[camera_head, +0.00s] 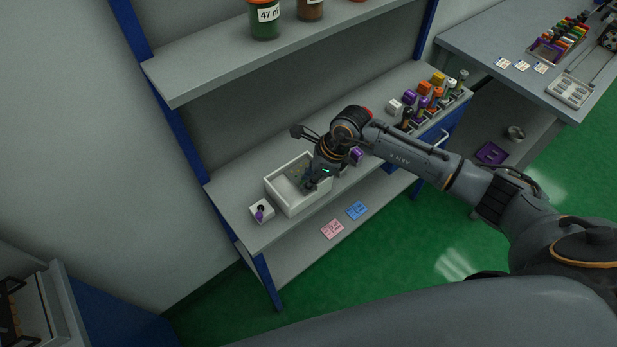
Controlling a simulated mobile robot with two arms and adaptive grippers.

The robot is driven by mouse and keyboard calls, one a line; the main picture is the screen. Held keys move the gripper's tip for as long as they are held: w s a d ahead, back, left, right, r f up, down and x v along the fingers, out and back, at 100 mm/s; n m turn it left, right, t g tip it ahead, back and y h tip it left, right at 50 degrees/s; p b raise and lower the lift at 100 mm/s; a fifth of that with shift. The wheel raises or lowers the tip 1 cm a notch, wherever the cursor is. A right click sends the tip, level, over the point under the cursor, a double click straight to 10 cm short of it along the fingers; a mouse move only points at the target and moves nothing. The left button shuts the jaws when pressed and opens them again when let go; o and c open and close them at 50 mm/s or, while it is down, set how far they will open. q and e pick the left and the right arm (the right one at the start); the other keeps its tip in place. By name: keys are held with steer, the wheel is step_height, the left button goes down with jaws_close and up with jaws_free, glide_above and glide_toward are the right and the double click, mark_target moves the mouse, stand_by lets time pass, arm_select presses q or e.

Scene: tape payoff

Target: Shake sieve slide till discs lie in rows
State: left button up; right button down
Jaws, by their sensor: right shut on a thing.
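A white open box (270,188) stands on the middle shelf, and it appears to be the sieve housing. A greenish-grey panel with small dark marks shows inside it, and this appears to be the sieve slide (294,174). My right gripper (313,184) points down into the right part of the box and is shut on what appears to be the slide. The gripper and wrist hide the gripped part. Single discs are too small to tell apart, so I cannot tell whether they lie in rows. My left gripper is not in view.
A small white block with a purple knob (261,212) stands left of the box. Several coloured spools (423,89) crowd the shelf's right end. Pink (332,229) and blue (357,210) cards lie on the lower shelf.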

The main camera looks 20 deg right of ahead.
steer(key=shift+s+a+b, duration=0.25)
steer(key=shift+a, duration=0.35)
steer(key=shift+s+a+b, duration=0.2)
steer(key=shift+a, duration=0.5)
steer(key=c, duration=1.2)
jaws_free()
steer(key=shift+r, duration=0.1)
steer(key=v, duration=1.2)
steer(key=shift+s, duration=0.1)
